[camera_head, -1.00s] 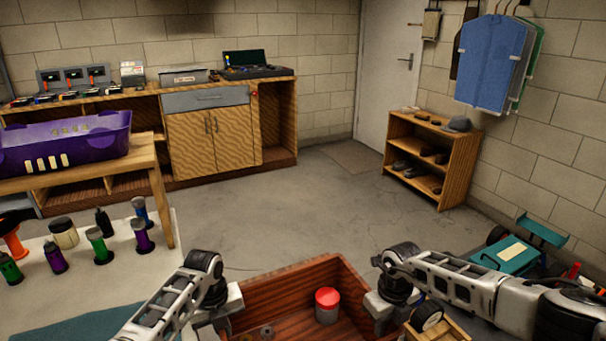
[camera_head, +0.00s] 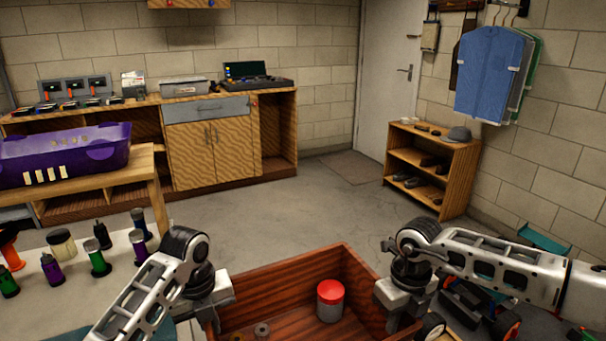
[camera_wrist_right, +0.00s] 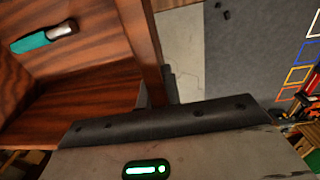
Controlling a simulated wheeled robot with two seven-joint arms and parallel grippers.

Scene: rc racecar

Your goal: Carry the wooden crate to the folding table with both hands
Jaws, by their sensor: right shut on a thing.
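The reddish-brown wooden crate (camera_head: 310,262) is at the bottom centre of the head view. My right gripper (camera_head: 392,305) is shut on the crate's right wall; the wall also shows beside the gripper (camera_wrist_right: 150,112) in the right wrist view. My left gripper (camera_head: 212,305) is at the crate's left wall, its fingertips hidden. A pale table top (camera_head: 125,262) stands at left with several bottles; I cannot tell whether it is the folding table.
A purple bin (camera_head: 60,155) sits on a wooden table at left. A cabinet bench (camera_head: 210,150) lines the back wall, and a shoe shelf (camera_head: 432,170) stands at right. Dark wheeled items (camera_head: 470,310) lie by my right arm. The middle floor (camera_head: 290,215) is clear.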

